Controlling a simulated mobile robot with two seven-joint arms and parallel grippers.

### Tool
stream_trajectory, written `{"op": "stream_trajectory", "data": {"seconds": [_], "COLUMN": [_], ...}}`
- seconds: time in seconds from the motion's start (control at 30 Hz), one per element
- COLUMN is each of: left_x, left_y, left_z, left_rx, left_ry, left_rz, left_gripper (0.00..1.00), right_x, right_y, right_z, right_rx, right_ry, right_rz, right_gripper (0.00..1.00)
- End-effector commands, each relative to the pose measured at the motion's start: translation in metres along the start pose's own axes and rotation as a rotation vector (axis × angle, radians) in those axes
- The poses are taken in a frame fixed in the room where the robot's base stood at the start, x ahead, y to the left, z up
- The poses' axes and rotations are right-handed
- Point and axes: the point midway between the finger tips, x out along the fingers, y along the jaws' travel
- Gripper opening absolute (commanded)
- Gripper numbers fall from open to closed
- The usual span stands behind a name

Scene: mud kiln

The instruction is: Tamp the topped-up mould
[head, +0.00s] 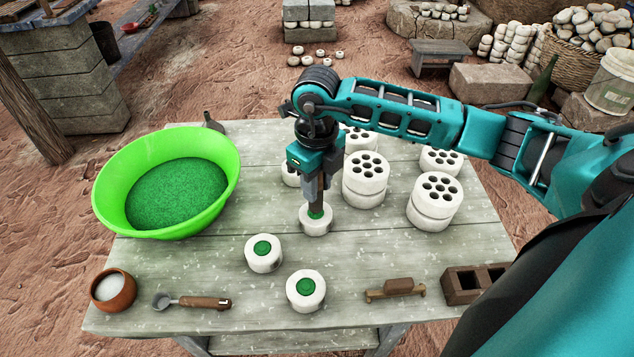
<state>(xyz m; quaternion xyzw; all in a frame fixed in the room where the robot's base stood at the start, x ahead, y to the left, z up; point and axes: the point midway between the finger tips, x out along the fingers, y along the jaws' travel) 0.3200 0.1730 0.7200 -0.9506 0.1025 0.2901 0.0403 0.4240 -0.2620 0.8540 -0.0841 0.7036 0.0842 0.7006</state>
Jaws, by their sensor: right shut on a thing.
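My right gripper (313,185) points straight down over the middle of the table and is shut on a dark upright tamper (316,203). The tamper's lower end stands at the centre of a round white mould (316,226), where a little green material shows around it. The gripper hides part of the tamper, and the mould's cavity is mostly covered. Two more white moulds with green fill stand nearer the front, one left (264,261) and one at front centre (305,303). My left gripper is not in view.
A bright green basin (225,200) of green powder stands at left. A clay bowl (103,302), a scoop (205,302), a wooden brush (395,289) and a brown compartmented block (462,292) line the front. Perforated white discs (434,211) stand stacked behind and right of the tamped mould.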

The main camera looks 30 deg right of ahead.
Motion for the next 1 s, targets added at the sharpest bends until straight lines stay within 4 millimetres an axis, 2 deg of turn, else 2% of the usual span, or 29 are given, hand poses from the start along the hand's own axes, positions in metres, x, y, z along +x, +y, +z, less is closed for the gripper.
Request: {"op": "stream_trajectory", "data": {"seconds": [0.2,1.0], "left_x": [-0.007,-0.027], "left_y": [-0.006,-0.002], "left_z": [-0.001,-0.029], "left_rx": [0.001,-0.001], "left_ry": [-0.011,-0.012], "left_rz": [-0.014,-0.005], "left_gripper": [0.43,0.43], "right_x": [-0.017,-0.063], "right_y": [0.000,0.000], "right_z": [0.001,0.000], "right_rx": [0.000,0.001], "right_ry": [-0.003,-0.003], "right_rz": [-0.001,-0.001], "right_gripper": [0.00,0.00]}}
